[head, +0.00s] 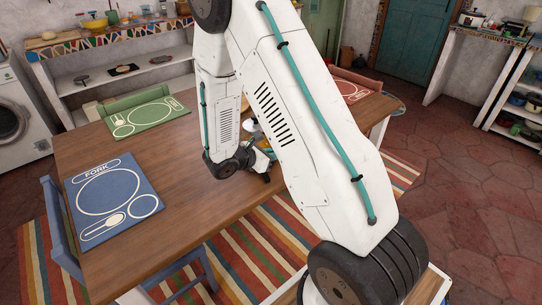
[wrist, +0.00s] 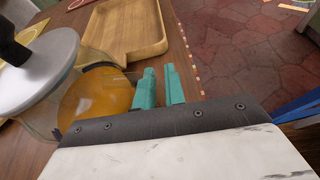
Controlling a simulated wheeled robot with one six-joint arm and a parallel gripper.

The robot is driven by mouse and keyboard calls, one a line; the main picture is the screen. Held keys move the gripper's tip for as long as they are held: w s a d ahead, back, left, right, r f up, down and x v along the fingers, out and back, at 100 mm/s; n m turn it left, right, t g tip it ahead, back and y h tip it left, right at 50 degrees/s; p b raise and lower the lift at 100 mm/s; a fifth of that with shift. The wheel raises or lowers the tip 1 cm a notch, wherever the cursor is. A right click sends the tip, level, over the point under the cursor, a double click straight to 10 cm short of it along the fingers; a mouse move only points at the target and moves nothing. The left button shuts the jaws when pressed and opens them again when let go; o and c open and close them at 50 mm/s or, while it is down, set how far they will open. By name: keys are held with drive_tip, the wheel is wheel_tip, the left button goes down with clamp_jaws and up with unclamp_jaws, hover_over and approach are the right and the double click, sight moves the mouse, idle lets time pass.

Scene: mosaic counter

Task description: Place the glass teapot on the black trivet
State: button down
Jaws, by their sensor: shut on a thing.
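The glass teapot (wrist: 95,100) holds amber liquid and fills the left of the wrist view, cut off by the frame edge. It has a pale metallic lid (wrist: 45,72) with a black knob. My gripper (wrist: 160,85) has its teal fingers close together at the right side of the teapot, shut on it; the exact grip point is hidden. In the head view my arm covers most of the gripper and the teapot, above or at the far part of the table.
A wooden tray (wrist: 125,35) lies just beyond the teapot, near the table edge. The wooden table (head: 180,190) carries a blue placemat (head: 112,200), a green placemat (head: 146,117) and a red placemat (head: 350,90). A blue chair (head: 62,235) stands at the left. Bare tabletop lies between the mats.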

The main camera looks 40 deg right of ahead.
drive_tip(key=shift+d+f, duration=0.1)
drive_tip(key=shift+f, duration=0.25)
drive_tip(key=c, duration=1.5)
unclamp_jaws()
drive_tip(key=shift+f, duration=0.1)
